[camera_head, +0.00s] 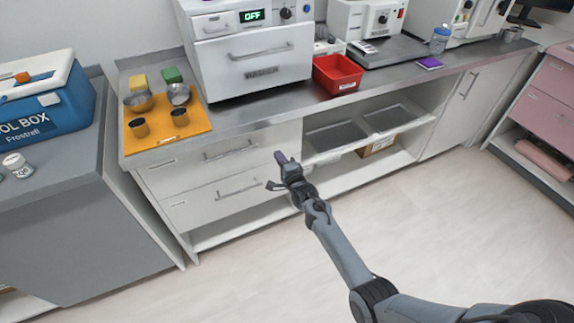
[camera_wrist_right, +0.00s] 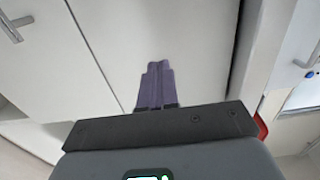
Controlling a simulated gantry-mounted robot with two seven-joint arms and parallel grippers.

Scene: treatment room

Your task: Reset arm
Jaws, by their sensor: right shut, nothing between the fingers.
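My right gripper (camera_head: 281,160) is in front of the counter's lower cabinets in the head view, below the counter top. In the right wrist view its two purple fingers (camera_wrist_right: 155,86) are together with nothing between them. White cabinet fronts fill the background behind the fingers. My right arm reaches up from the lower right of the head view. My left gripper is not in view.
The counter holds an orange mat (camera_head: 160,143) with bowls, cups and sponges, a white washer (camera_head: 255,55) and a red bin (camera_head: 337,74). A blue cool box (camera_head: 42,100) stands at left. A pink cabinet (camera_head: 551,90) is at right. Much floor (camera_head: 440,210) is clear.

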